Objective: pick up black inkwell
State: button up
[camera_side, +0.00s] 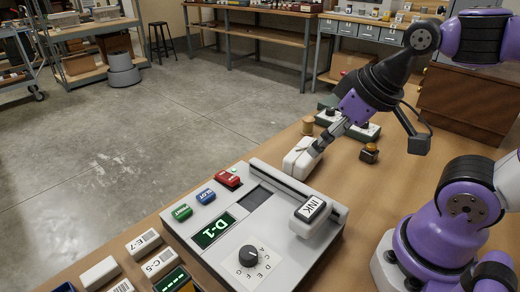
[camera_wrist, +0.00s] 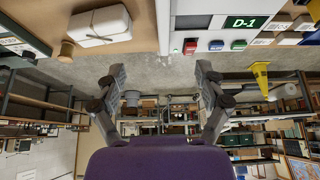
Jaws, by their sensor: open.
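A small dark block with an amber top (camera_side: 369,153) stands on the bench right of my gripper in the side view; it may be the black inkwell, but I cannot tell for sure. No inkwell is clear in that view.
A wooden spool (camera_side: 307,126) stands behind the parcel. Bare bench lies around the amber-topped block.

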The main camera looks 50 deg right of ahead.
jog(key=m+g, duration=0.1)
jog(key=g, duration=0.5)
send_near(372, 145)
jog(key=shift+s+a+f, duration=0.2)
jog(key=shift+a+f, duration=0.05)
jog(key=shift+a, duration=0.05)
jog(key=f, duration=0.4)
jog(key=shift+s+d+f, duration=0.2)
jog(key=shift+d+f, duration=0.05)
jog(key=shift+f, duration=0.15)
notch_tip(372, 145, down, 6)
jog(key=shift+w+r, duration=0.1)
jog(key=shift+w, duration=0.1)
jog(key=c, duration=1.3)
